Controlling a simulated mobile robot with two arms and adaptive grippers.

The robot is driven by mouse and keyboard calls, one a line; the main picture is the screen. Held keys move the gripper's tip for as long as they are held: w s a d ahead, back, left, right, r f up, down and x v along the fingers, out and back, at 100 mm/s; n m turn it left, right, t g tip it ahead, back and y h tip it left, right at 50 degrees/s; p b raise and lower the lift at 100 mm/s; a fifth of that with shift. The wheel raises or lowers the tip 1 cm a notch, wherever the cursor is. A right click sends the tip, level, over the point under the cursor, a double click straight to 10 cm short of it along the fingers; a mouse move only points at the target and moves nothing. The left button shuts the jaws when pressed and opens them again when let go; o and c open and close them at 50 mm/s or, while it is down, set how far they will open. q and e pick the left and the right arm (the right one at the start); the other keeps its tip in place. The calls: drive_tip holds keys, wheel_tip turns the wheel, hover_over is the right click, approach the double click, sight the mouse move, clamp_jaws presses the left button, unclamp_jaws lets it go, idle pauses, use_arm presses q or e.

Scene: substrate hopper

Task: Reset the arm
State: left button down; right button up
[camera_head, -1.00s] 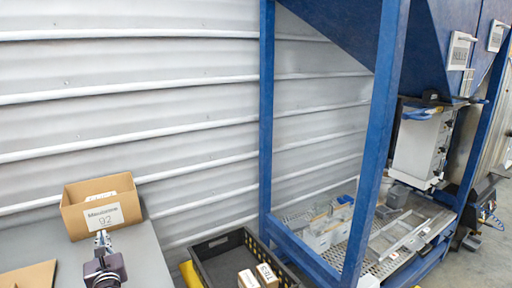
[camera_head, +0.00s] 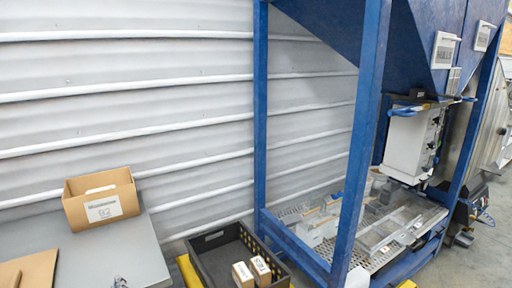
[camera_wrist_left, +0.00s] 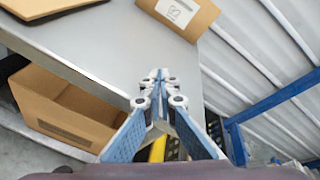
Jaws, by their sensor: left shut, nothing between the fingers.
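My left gripper (camera_wrist_left: 159,80) is shut and empty in the left wrist view, over the grey table top. In the head view only the tip of my left gripper (camera_head: 120,283) shows at the bottom edge, in front of the labelled cardboard box. That open cardboard box (camera_head: 102,199) stands on the grey table (camera_head: 150,255). It also shows in part at the top of the left wrist view (camera_wrist_left: 185,14), apart from the fingers. My right gripper is in neither view.
A black crate (camera_head: 205,240) holding small boxes (camera_head: 251,270) stands right of the table. The blue hopper frame (camera_head: 262,130) rises behind it. Another cardboard piece (camera_head: 30,270) lies at the table's left. A cardboard box (camera_wrist_left: 70,110) sits below the table edge.

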use_arm(q)
drive_tip(key=s+d+f+n+g+h, duration=0.2)
drive_tip(key=s+d+f+n, duration=0.3)
drive_tip(key=s, duration=0.3)
drive_tip(key=s+d+f+n+g+h, duration=0.2)
drive_tip(key=s+d+f+n, duration=0.25)
drive_tip(key=s, duration=0.35)
drive_tip(key=s+d+n+g+h, duration=0.2)
drive_tip(key=s+d+n, duration=0.3)
drive_tip(key=s, duration=0.5)
drive_tip(key=s+d+n+g+h, duration=0.25)
drive_tip(key=s+d+n, duration=0.3)
drive_tip(key=s, duration=0.45)
wheel_tip(320, 180, down, 30)
drive_tip(key=a+g+b, duration=0.1)
drive_tip(key=b, duration=0.4)
drive_tip(key=s+a+f+g+b, duration=0.1)
drive_tip(key=s+f+b, duration=0.1)
drive_tip(key=s+f, duration=0.7)
drive_tip(key=s+a+f+b, duration=0.2)
drive_tip(key=s+f, duration=0.7)
drive_tip(key=f, duration=0.5)
drive_tip(key=shift+s+g+b, duration=0.25)
drive_tip(key=shift+g+b, duration=0.1)
drive_tip(key=shift+b, duration=0.15)
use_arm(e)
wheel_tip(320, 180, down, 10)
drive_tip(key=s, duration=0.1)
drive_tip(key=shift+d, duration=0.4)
